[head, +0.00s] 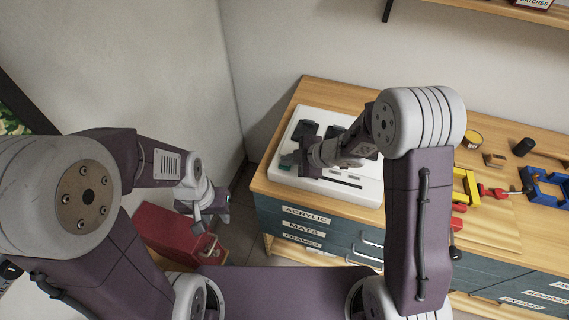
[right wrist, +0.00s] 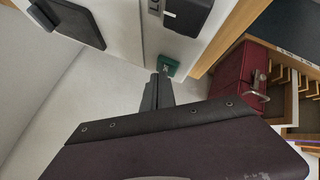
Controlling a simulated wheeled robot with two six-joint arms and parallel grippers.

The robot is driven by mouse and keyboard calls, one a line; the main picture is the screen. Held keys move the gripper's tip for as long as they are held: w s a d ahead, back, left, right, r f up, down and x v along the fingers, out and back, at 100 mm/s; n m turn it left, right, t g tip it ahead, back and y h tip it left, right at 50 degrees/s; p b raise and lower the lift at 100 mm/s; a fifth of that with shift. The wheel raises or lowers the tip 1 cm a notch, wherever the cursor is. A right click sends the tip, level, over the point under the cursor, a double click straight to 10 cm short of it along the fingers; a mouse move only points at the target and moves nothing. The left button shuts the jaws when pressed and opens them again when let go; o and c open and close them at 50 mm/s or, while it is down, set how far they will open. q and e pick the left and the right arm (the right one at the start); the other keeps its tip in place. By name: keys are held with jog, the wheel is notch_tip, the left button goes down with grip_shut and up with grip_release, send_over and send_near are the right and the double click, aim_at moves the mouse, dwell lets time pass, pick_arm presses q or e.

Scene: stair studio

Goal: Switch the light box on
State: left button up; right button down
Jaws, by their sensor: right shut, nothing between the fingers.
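The light box (head: 355,192) is a flat white panel on the wooden cabinet top, with dark pieces on it. A small green switch (right wrist: 168,67) sits at its edge in the right wrist view; it also shows near the box's left front corner in the head view (head: 286,161). My right gripper (head: 293,163) is over that corner, shut and empty. In the right wrist view its fingertips (right wrist: 158,78) are right beside the green switch; I cannot tell whether they touch. My left gripper (head: 214,212) hangs away from the box, left of the cabinet; its jaw state is unclear.
A red toolbox (head: 172,236) stands low, left of the cabinet. The cabinet has labelled drawers (head: 304,228). Yellow, red and blue tools, including a blue clamp (head: 545,188), lie on the right of the top. A wall shelf (head: 500,8) is above. White walls stand behind and at left.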

aim_at(288, 166)
jog(key=shift+r+p, duration=0.65)
jog(key=shift+p, duration=0.1)
notch_tip(288, 166, up, 6)
jog(key=p, duration=0.6)
